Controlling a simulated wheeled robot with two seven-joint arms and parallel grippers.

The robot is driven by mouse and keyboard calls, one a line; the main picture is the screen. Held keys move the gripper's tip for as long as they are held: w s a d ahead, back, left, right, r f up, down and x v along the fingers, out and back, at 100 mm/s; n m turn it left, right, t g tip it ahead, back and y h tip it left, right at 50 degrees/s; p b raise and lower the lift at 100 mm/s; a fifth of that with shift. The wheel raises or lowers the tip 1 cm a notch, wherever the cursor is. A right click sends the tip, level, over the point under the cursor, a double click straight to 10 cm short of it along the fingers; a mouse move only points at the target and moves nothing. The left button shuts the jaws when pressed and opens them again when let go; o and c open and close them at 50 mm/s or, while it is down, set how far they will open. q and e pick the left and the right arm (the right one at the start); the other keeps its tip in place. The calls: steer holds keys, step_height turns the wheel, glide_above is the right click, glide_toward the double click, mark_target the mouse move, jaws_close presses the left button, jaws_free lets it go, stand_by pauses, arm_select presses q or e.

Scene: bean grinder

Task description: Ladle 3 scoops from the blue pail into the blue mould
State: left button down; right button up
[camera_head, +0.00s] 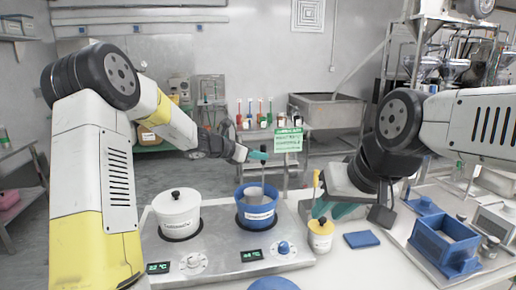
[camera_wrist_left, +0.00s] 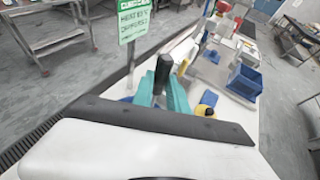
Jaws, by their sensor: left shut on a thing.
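The blue pail (camera_head: 257,216) with a white label stands on the right plate of the two-plate heater. A grey metal piece (camera_head: 254,192), seemingly part of the ladle, shows at its mouth. My left gripper (camera_head: 258,155) is above the pail, shut on a dark handle (camera_wrist_left: 162,74) between its teal fingers in the left wrist view. The pail's contents are hidden. The blue mould (camera_head: 440,246), an open box, stands on a tray at the right; it also shows in the left wrist view (camera_wrist_left: 244,82). My right gripper (camera_head: 332,210) is low beside the yellow pot; its finger gap is unclear.
A white lidded pot (camera_head: 178,213) stands on the left plate of the heater (camera_head: 222,252). A yellow pot (camera_head: 320,238) and a flat blue square (camera_head: 361,239) lie between heater and mould. A green sign (camera_head: 289,140) stands behind. Some white table front is clear.

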arm_select(q)
step_height(320, 180, down, 6)
stand_by(0.6)
stand_by(0.8)
step_height(320, 180, up, 16)
stand_by(1.5)
steer(key=shift+f, duration=0.1)
stand_by(0.4)
